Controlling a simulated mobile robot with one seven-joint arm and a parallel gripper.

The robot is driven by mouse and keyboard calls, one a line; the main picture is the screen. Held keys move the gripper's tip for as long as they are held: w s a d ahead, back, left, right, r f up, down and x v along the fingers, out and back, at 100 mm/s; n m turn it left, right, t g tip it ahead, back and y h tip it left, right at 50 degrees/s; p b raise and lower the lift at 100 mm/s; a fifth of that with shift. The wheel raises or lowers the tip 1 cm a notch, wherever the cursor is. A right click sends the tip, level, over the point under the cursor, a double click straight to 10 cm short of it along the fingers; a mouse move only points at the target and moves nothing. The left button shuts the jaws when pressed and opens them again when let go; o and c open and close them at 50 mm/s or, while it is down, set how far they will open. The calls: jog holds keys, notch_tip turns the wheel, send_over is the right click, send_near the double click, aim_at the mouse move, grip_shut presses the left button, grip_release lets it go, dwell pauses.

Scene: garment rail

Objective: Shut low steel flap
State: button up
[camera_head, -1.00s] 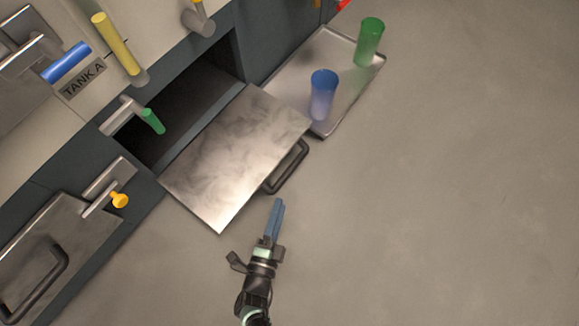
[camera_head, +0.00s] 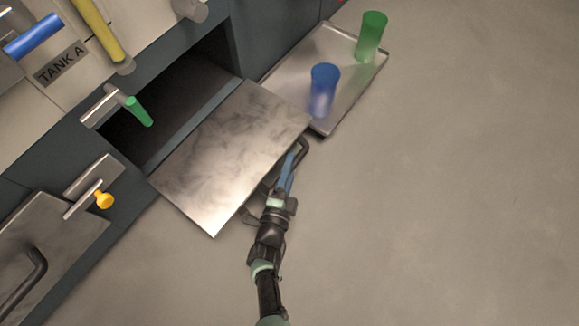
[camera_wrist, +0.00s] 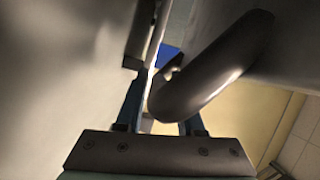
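The low steel flap (camera_head: 225,165) hangs open, folded out from the dark opening below TANK A. Its dark bar handle (camera_head: 303,150) is on the outer side. My gripper (camera_head: 292,158) is at this handle, by the flap's outer edge. In the wrist view my gripper (camera_wrist: 160,85) has its two blue fingers apart. The curved handle (camera_wrist: 205,75) crosses close in front of them and covers much of the right finger. Whether the bar lies fully between the fingers, or touches one, I cannot tell.
A metal tray (camera_head: 351,92) with a blue cup (camera_head: 322,90) and a green cup (camera_head: 371,37) sits just beyond the flap. A second steel flap (camera_head: 45,250) with a yellow-knobbed latch (camera_head: 103,200) is at left. The floor at right is clear.

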jog(key=shift+c, duration=0.3)
grip_shut()
dwell(1.1)
